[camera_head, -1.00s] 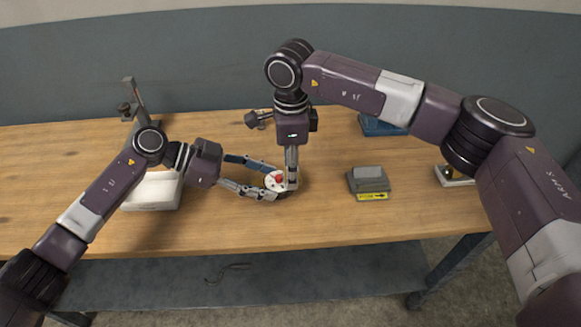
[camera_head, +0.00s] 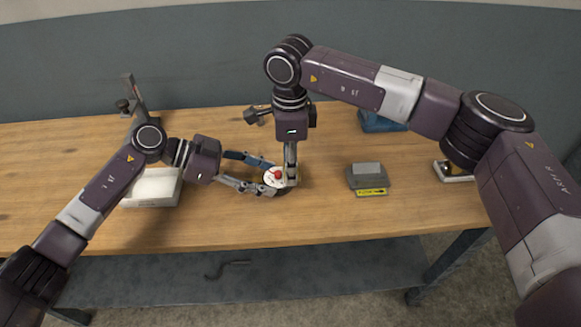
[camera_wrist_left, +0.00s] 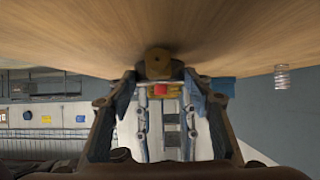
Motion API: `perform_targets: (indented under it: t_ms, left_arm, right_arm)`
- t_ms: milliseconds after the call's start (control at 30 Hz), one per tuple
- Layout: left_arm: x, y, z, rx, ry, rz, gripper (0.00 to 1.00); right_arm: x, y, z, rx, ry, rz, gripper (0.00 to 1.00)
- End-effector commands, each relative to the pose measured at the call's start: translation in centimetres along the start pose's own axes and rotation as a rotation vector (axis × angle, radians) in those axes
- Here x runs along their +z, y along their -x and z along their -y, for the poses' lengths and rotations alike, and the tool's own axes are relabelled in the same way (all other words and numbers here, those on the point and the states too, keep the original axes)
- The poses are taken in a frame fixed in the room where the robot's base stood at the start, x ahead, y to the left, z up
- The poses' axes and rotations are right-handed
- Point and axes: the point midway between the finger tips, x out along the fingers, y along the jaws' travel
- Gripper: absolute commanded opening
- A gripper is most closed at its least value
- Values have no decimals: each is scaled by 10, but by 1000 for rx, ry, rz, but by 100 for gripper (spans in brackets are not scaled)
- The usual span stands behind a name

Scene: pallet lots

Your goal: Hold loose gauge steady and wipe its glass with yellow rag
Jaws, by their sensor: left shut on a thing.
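The loose gauge (camera_head: 270,180) is a small round piece with a pale face and a red spot on the table. My left gripper (camera_head: 264,176) reaches in from the left and is shut on it, one finger on each side. In the left wrist view a brass-coloured round part (camera_wrist_left: 158,64) shows between the left fingertips. My right gripper (camera_head: 291,179) points straight down at the gauge's right side. A yellow patch, seemingly the yellow rag (camera_wrist_left: 174,91), shows between the right fingers in the left wrist view. The right fingertips partly hide the gauge.
A white open tray (camera_head: 152,187) stands at the left, beneath my left arm. A grey block (camera_head: 368,176) with a yellow label lies to the right. A metal stand (camera_head: 133,95) and a blue object (camera_head: 381,122) stand farther back. The table's front middle is clear.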

Motion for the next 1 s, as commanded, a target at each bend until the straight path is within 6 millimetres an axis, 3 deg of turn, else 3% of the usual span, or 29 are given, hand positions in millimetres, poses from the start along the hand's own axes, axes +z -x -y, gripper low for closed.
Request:
perform_targets:
  t_ms: [433,1000]
  left_arm:
    - [0,0,0,2,-1,0,15]
    - [0,0,0,0,0,0,15]
  right_arm:
    - [0,-1,3,-2,0,-1,19]
    - [-1,-1,-16,2,1,-2,19]
